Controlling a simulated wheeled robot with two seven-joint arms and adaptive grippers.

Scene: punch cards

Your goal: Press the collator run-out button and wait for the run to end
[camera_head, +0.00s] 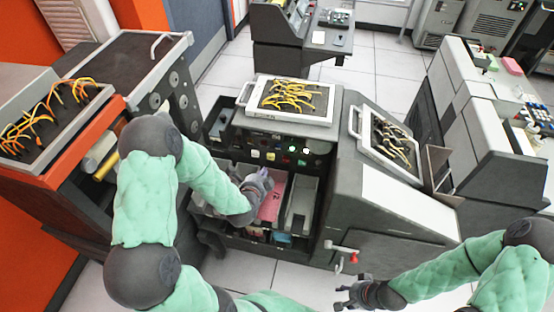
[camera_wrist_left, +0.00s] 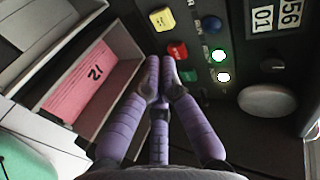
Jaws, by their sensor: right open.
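The collator (camera_head: 345,215) stands in the middle of the head view, with its button panel (camera_wrist_left: 240,40) close up in the left wrist view. The panel carries a yellow button (camera_wrist_left: 162,19), a red button (camera_wrist_left: 178,50), a green button (camera_wrist_left: 188,75) and a blue button (camera_wrist_left: 211,24). Two small round lights (camera_wrist_left: 218,55) glow beside them. I cannot read which button is the run-out one. My left gripper (camera_wrist_left: 160,65) has its purple fingertips together, empty, just beside the red button; contact is unclear. My right gripper (camera_head: 350,292) is open and empty, low in front of the collator.
A pink card (camera_wrist_left: 85,82) with printed digits lies in a pocket left of my left fingers. A round grey knob (camera_wrist_left: 267,100) sits right of the buttons.

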